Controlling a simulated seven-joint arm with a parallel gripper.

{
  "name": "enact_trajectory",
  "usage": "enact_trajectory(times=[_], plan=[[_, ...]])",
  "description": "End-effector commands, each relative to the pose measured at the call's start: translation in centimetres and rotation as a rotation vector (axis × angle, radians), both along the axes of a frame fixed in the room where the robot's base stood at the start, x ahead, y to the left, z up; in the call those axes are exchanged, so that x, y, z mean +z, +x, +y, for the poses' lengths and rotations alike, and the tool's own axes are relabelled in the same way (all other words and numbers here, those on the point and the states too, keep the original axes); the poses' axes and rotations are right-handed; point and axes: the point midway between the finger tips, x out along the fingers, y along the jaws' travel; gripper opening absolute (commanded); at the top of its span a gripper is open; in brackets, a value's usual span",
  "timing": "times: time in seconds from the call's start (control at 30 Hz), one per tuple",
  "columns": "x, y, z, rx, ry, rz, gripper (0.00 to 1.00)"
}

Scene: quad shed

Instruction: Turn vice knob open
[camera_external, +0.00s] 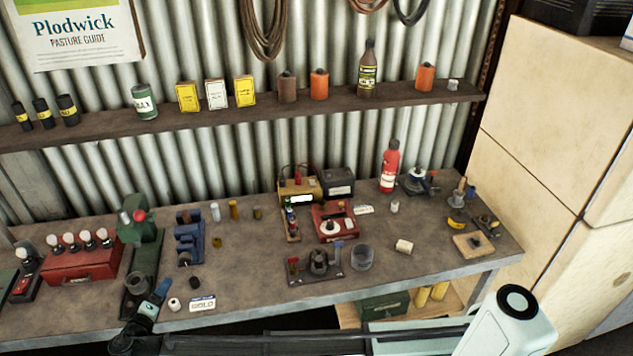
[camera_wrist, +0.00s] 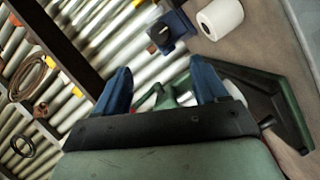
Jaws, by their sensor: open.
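The vice (camera_external: 188,240) is a small blue block-shaped tool on the bench, left of centre, with a dark round knob (camera_external: 195,283) at its front end.
A green bench machine (camera_external: 144,255) with a red part stands left of the vice, close to my gripper. A white roll (camera_external: 174,304) and a "GOLD" card (camera_external: 203,303) lie just right of my gripper. A red box (camera_external: 85,264) is farther left.

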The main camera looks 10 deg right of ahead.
Motion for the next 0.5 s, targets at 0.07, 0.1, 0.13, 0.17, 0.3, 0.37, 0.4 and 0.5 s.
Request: enact_trajectory(times=[0.07, 0.1, 0.13, 0.17, 0.3, 0.37, 0.4, 0.5], plan=[[0.0, -0.1, 0.0, 0.0, 0.0, 0.0, 0.72], [0.0, -0.1, 0.0, 0.0, 0.0, 0.0, 0.72], [0.0, -0.1, 0.0, 0.0, 0.0, 0.0, 0.72], [0.0, -0.1, 0.0, 0.0, 0.0, 0.0, 0.72], [0.0, -0.1, 0.0, 0.0, 0.001, 0.0, 0.72], [0.1, -0.1, -0.2, 0.0, 0.02, -0.001, 0.72], [0.3, 0.0, -0.4, 0.002, 0.045, -0.001, 0.72], [0.7, 0.1, -1.0, 0.003, 0.149, -0.002, 0.72]])
